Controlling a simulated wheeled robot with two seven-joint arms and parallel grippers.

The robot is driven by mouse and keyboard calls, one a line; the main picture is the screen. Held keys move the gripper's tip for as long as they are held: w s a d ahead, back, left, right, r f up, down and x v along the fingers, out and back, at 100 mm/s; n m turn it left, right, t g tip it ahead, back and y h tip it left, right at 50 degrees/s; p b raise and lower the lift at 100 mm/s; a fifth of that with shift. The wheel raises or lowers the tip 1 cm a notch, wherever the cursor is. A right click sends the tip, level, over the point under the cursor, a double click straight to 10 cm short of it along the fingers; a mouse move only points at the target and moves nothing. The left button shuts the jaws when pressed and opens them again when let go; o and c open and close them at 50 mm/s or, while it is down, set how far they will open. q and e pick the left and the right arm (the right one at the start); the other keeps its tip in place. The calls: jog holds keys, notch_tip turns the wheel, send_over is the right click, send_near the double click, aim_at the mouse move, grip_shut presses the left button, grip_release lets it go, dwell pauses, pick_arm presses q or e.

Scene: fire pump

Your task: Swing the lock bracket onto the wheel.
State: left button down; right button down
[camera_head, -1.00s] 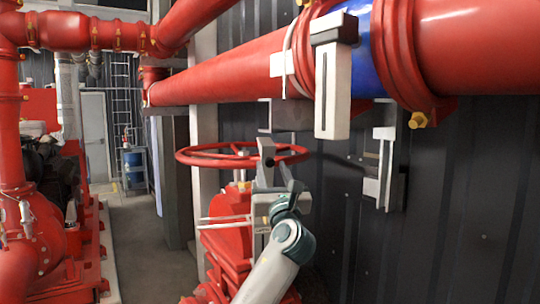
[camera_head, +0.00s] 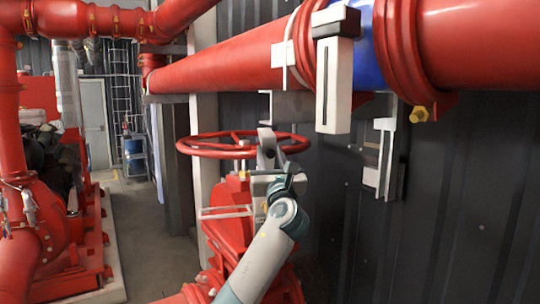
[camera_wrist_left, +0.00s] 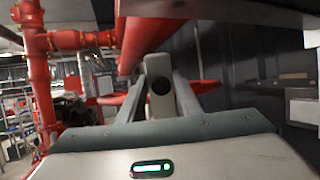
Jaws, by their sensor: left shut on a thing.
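The red handwheel (camera_head: 220,151) lies flat on top of the red valve at the centre of the head view. The grey lock bracket (camera_head: 266,144) stands tilted at the wheel's near right side, overlapping the rim in the picture; I cannot tell whether it touches. My left gripper (camera_head: 282,184) is just below the wheel's right side, shut on the bracket. In the left wrist view, the bracket's grey end with a dark round spot (camera_wrist_left: 160,84) sits between the two fingers, and part of the red wheel (camera_wrist_left: 206,87) shows behind it. My right gripper is not in view.
A large red pipe (camera_head: 220,65) with a blue band runs above and behind the wheel. A white slotted block (camera_head: 334,85) hangs from it at right. A pale wall bracket (camera_head: 383,160) is on the dark wall. The floor aisle (camera_head: 150,225) at left is clear.

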aim_at(269, 143)
pick_arm(q)
jog(key=shift+w+r+g, duration=0.3)
jog(key=shift+r+g, duration=0.2)
jog(key=shift+r, duration=0.1)
jog(key=shift+w+a+r+g+h, duration=0.3)
jog(key=shift+w+r+g, duration=0.4)
jog(key=shift+r+g, duration=0.2)
jog(key=shift+w+a+r+n+g, duration=0.25)
jog(key=shift+w+r+g, duration=0.2)
jog(key=shift+w+g, duration=0.4)
jog(key=shift+w+g+h, duration=0.15)
jog(key=shift+g+h, duration=0.15)
jog(key=shift+g, duration=0.15)
